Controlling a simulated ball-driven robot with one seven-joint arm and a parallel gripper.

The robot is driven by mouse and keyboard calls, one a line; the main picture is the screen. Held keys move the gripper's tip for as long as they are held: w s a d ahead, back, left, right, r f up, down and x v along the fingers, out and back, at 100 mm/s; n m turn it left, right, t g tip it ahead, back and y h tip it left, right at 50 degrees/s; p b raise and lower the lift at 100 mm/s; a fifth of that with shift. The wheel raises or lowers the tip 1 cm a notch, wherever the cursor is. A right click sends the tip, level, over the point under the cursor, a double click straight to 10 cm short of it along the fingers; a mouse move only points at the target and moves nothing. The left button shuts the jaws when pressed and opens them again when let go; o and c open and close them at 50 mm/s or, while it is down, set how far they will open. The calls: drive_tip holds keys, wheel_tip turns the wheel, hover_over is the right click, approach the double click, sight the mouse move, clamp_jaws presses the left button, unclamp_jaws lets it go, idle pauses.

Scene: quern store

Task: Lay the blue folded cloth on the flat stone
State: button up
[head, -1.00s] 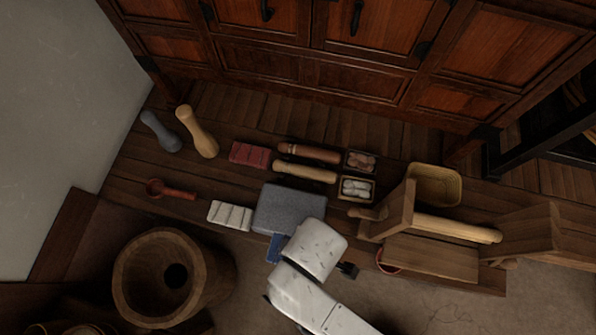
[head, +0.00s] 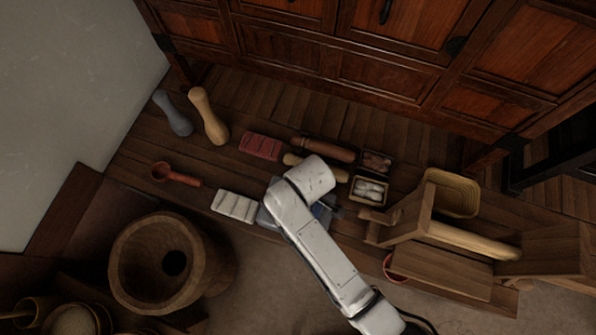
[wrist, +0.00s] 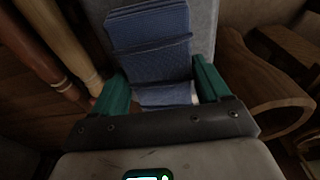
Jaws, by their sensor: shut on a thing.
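The blue folded cloth (wrist: 150,38) is between the green fingers of my gripper (wrist: 158,76) in the wrist view, and the gripper is shut on it. The flat stone (wrist: 205,22) shows as a grey slab behind the cloth. I cannot tell whether the cloth touches the stone. A bit of the blue cloth (head: 322,212) shows beside the arm, over the stone's right part.
A white block (head: 235,206) lies just left of the stone, a red block (head: 261,146) behind it. Rolling pins (head: 325,150) and small boxes (head: 369,190) lie behind and right. A wooden stand (head: 440,265) is at right, a large wooden mortar (head: 150,262) at front left.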

drive_tip(key=shift+s+f, duration=0.1)
drive_tip(key=shift+f, duration=1.05)
drive_tip(key=shift+f, duration=0.15)
drive_tip(key=o, duration=1.1)
wheel_tip(320, 180, up, 12)
drive_tip(key=d+p, duration=0.1)
drive_tip(key=p, duration=0.1)
drive_tip(key=shift+s+d+p, duration=0.2)
drive_tip(key=shift+s+p, duration=0.05)
drive_tip(key=shift+p, duration=0.15)
